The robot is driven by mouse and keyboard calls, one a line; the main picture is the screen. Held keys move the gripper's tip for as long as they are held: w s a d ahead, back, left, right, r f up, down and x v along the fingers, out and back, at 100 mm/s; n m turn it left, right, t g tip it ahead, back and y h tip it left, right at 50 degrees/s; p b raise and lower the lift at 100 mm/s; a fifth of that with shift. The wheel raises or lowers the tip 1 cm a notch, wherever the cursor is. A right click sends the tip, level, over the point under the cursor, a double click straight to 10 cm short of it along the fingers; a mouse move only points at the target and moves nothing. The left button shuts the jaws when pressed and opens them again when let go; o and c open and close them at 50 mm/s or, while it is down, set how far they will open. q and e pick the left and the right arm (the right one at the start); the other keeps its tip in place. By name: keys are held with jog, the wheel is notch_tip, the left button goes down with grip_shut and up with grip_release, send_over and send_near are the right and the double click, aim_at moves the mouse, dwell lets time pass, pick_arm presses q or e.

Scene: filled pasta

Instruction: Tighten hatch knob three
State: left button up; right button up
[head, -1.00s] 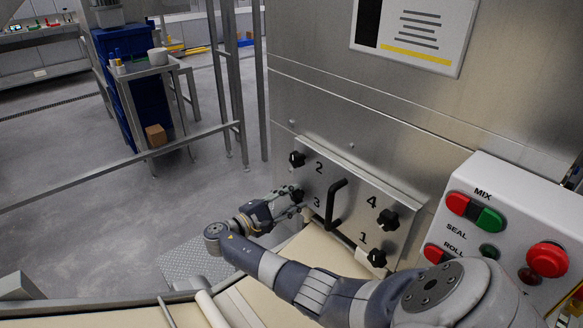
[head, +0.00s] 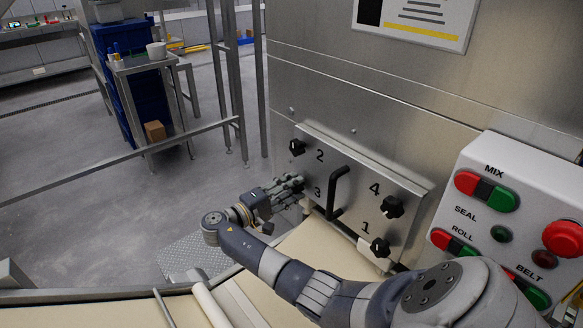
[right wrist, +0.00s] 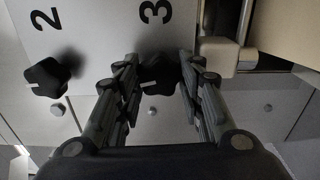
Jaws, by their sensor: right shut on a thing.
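The steel hatch (head: 352,205) carries a black handle (head: 337,192) and black star knobs by the numbers 1 to 4. Knob three (right wrist: 158,74) sits between the fingers of my right gripper (right wrist: 159,68) in the right wrist view, under the printed 3. Knob two (head: 297,147) is above, also in the right wrist view (right wrist: 52,75). Knob four (head: 392,207) and knob one (head: 380,247) are on the right. My left gripper is out of view.
A control box (head: 510,215) with red and green buttons stands at the right. A cream belt (head: 315,250) runs below the hatch. A metal rail (head: 120,165) crosses the left. A small steel stand (head: 150,65) and blue bin (head: 120,85) are farther back.

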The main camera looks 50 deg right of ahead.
jog(key=o, duration=1.1)
jog(key=shift+w+d, duration=0.1)
jog(key=a, duration=0.8)
jog(key=w+a, duration=0.1)
jog(key=a, duration=0.3)
jog(key=shift+w+a, duration=0.1)
jog(key=shift+w, duration=0.1)
